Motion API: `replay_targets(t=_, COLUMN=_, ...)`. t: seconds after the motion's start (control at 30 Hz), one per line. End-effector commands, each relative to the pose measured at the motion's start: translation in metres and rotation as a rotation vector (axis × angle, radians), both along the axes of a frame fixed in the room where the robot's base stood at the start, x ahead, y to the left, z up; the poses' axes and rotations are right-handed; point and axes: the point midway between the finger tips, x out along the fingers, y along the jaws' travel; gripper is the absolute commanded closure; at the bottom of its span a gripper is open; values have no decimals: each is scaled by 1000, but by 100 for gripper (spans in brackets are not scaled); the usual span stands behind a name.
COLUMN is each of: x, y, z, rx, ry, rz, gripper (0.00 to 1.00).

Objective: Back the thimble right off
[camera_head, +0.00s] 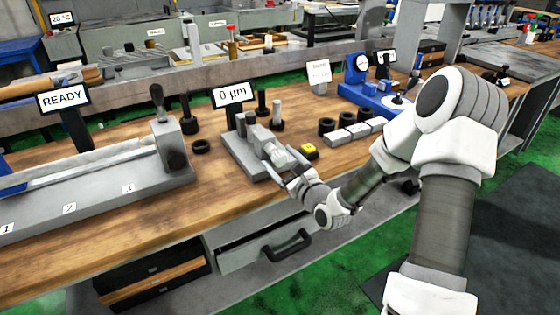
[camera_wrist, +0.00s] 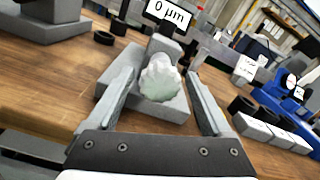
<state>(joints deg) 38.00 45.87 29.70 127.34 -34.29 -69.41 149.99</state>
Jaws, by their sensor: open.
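The thimble (camera_wrist: 160,80) is a pale, ribbed round knob that faces the wrist camera. It sits on a grey gauge block stand (camera_head: 243,158) on the wooden bench. In the head view the thimble (camera_head: 279,157) is the light end at the front of the stand. My gripper (camera_wrist: 163,92) is open, with one finger on each side of the thimble. A gap shows between the thimble and each finger in the wrist view. The display (camera_head: 234,93) behind the stand reads 0 µm.
A yellow button (camera_head: 308,150) lies right of the stand. Black rings and light blocks (camera_head: 350,133) stand farther right, before a blue device (camera_head: 363,85). A long grey machine bed (camera_head: 100,180) is at left. A drawer (camera_head: 262,250) is partly open below the bench edge.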

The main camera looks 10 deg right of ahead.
Motion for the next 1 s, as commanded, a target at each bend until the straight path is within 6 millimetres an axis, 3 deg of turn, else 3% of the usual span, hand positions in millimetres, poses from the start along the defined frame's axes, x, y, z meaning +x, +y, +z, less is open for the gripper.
replay_targets(t=0.3, x=2, y=1, z=0, rx=0, ry=0, rz=0, gripper=18)
replay_targets(t=0.77, x=2, y=0, z=0, rx=0, ry=0, rz=-1, gripper=100)
replay_targets(t=1.0, x=2, y=0, z=0, rx=-18, ry=-6, rz=-1, gripper=100)
